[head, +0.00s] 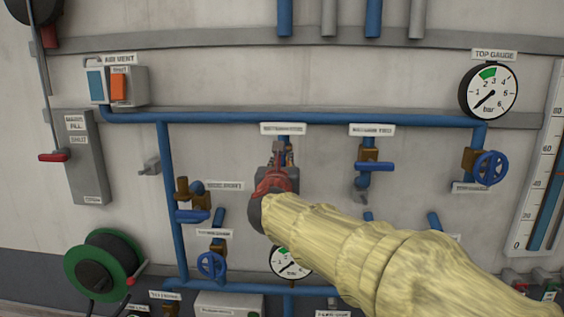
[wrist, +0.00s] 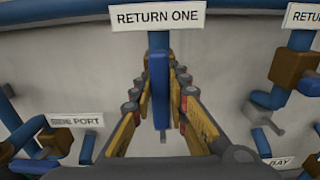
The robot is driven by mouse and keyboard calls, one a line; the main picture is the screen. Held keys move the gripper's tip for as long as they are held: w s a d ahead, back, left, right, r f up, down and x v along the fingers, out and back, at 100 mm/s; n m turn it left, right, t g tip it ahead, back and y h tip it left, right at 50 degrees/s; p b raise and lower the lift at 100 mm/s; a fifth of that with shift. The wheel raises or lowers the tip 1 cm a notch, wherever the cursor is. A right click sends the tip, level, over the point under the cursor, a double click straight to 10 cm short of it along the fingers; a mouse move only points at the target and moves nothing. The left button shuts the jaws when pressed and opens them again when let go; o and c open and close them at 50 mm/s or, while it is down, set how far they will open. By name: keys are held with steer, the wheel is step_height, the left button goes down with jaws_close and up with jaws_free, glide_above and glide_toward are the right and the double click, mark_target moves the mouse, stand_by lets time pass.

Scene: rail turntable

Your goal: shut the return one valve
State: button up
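The return one valve sits under the plate reading RETURN ONE (wrist: 158,17). Its blue lever (wrist: 160,90) hangs upright in the wrist view, in line with the blue pipe (wrist: 159,42). My gripper (wrist: 163,78) reaches around the lever, one yellow finger on each side. The fingers look open, with a narrow gap clearest on the right side; contact on the left is hard to judge. In the head view my gripper (head: 282,150) is at the valve and my wrist and yellow-sleeved arm hide most of it.
The return two valve with a blue lever (head: 376,166) stands to the right. A blue-lever valve (head: 192,215) lies lower left, with a small gauge (head: 291,262) below my gripper. A blue handwheel (head: 490,168) is at right. A blue pipe (head: 330,118) runs above.

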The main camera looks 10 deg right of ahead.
jaws_close()
steer(key=shift+f+m+b, duration=0.1)
steer(key=shift+m+b, duration=0.2)
steer(key=shift+b, duration=0.35)
steer(key=m+b, duration=0.1)
steer(key=b, duration=0.1)
steer(key=m+b, duration=0.1)
steer(key=b, duration=0.1)
steer(key=shift+d+f+m, duration=0.15)
steer(key=shift+m, duration=0.25)
steer(key=m+b, duration=0.2)
steer(key=b, duration=0.1)
steer(key=m+b, duration=0.3)
steer(key=b, duration=0.1)
steer(key=shift+s+d+f, duration=0.1)
steer(key=shift+d, duration=0.1)
steer(key=m+b, duration=0.5)
steer(key=shift+d+f, duration=0.1)
steer(key=shift+f, duration=0.1)
steer(key=m+b, duration=0.4)
steer(key=shift+m+b, duration=0.35)
steer(key=shift+m, duration=0.05)
steer(key=o, duration=0.6)
jaws_free()
